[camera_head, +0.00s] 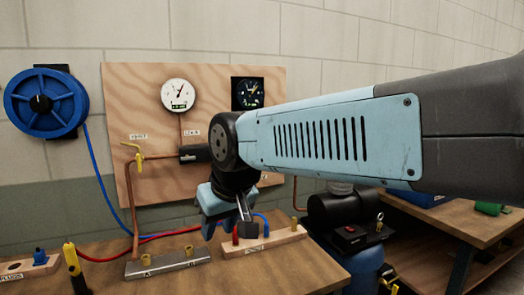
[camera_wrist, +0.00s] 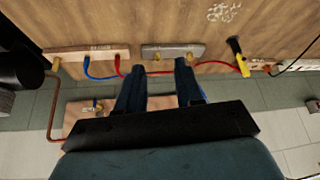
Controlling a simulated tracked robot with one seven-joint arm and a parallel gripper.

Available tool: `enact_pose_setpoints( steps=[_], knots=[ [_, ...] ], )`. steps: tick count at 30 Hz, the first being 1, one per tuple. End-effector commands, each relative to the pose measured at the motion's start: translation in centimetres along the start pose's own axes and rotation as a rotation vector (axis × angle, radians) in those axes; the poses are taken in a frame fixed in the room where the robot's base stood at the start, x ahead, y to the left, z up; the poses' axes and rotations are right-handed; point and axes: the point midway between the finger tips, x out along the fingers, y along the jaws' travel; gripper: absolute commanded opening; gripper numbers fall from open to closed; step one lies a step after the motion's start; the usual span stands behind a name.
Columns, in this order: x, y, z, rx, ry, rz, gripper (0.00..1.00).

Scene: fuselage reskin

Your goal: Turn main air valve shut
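A small valve with a yellow lever (camera_head: 133,150) sits on the copper pipe at the left of the plywood board (camera_head: 122,92) in the head view. It is probably the main air valve. I cannot make out the valve in the wrist view.
Two gauges, white (camera_head: 178,95) and black (camera_head: 247,93), are on the board. A wooden block (camera_head: 285,238) holds red and blue hose ends; a grey bar (camera_head: 165,264) lies left of it. A yellow-black tool (camera_head: 72,262) stands at front left. A blue hose reel (camera_head: 45,103) hangs left.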

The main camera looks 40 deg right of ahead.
Motion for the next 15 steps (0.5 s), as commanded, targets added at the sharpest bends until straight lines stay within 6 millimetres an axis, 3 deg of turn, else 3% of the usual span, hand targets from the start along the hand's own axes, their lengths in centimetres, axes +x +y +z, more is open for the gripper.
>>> enact_pose_setpoints(
  steps=[8, 15],
  knots=[
    [2.1, -1.3, -2.6, 0.183, -0.076, -0.17, 0.36],
    [4.5, -0.6, -8.8, 0.473, -0.062, -0.43, 0.36]
  ],
)
